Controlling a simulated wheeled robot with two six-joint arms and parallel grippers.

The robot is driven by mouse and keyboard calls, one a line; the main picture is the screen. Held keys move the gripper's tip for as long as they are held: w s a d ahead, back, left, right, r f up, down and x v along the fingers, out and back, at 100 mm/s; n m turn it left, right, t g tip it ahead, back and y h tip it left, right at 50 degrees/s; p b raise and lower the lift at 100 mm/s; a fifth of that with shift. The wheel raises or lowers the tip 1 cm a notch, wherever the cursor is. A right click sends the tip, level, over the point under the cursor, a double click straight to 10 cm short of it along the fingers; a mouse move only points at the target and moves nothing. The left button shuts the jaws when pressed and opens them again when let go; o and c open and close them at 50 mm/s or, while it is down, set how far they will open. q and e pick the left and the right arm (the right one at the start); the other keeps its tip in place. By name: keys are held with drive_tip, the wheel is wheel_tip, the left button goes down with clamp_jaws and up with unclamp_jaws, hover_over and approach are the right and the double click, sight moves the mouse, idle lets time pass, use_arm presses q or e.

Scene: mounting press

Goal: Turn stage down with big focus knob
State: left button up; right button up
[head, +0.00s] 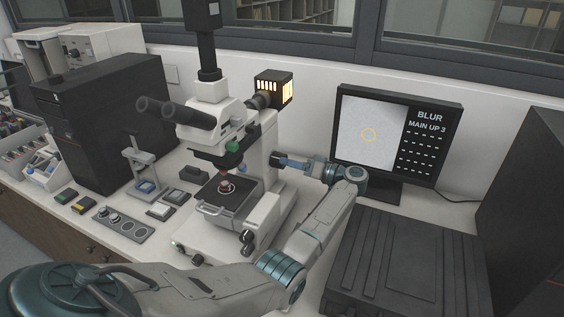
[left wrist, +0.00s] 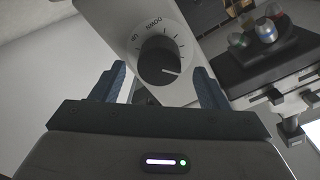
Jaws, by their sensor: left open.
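The microscope (head: 262,150) stands on the bench with its dark stage (head: 240,190) in front. Its black focus knobs (head: 247,238) sit low on the base's right side, apart from my gripper. My left gripper (head: 284,161) is at the upper right side of the microscope's stand. The monitor (head: 372,130) reads BLUR and MAIN UP 3. My right gripper is out of view.
A lit lamp box (head: 272,88) is above my left gripper. A black case (head: 400,262) lies at the right front, below the monitor. A black computer tower (head: 110,120) and small trays stand left of the microscope. Objective lenses (left wrist: 266,28) show at the wrist view's right.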

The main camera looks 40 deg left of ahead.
sight(275, 157)
use_arm(q)
drive_tip(key=shift+x, duration=1.95)
drive_tip(key=c, duration=1)
drive_tip(key=shift+b, duration=0.3)
drive_tip(key=shift+f+n, duration=0.1)
drive_tip(key=shift+n, duration=0.2)
